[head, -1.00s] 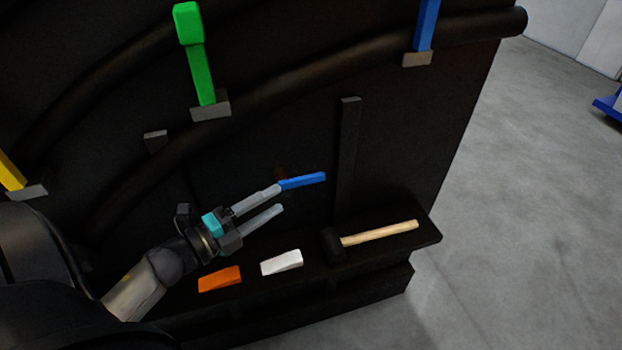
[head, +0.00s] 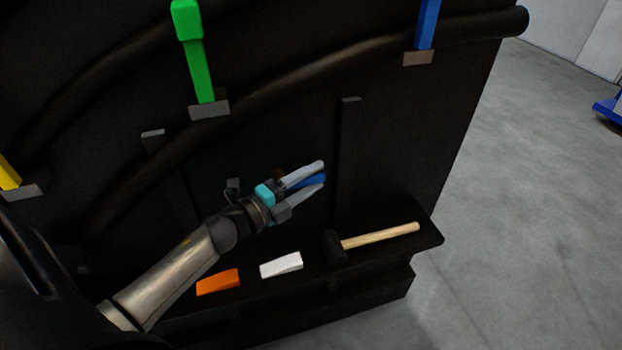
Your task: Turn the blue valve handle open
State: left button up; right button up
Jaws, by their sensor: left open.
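The blue valve handle (head: 312,181) sticks out roughly level, pointing right, from a small brown fitting (head: 279,173) on the black panel. My left gripper (head: 322,175) is open, with one finger above the handle and one below it in the head view. The handle shows between the two fingers, and its base end is hidden behind the gripper. I cannot tell whether either finger touches it. My right gripper is not in view.
Below, a black ledge (head: 375,258) holds an orange block (head: 217,282), a white block (head: 281,265) and a wooden-handled mallet (head: 382,236). Above are a green lever (head: 201,75), another blue lever (head: 427,24), a yellow lever (head: 8,175) and a thick curved black pipe (head: 330,72).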

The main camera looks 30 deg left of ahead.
pick_arm(q)
jog(key=shift+c, duration=0.2)
grip_shut()
dwell(1.1)
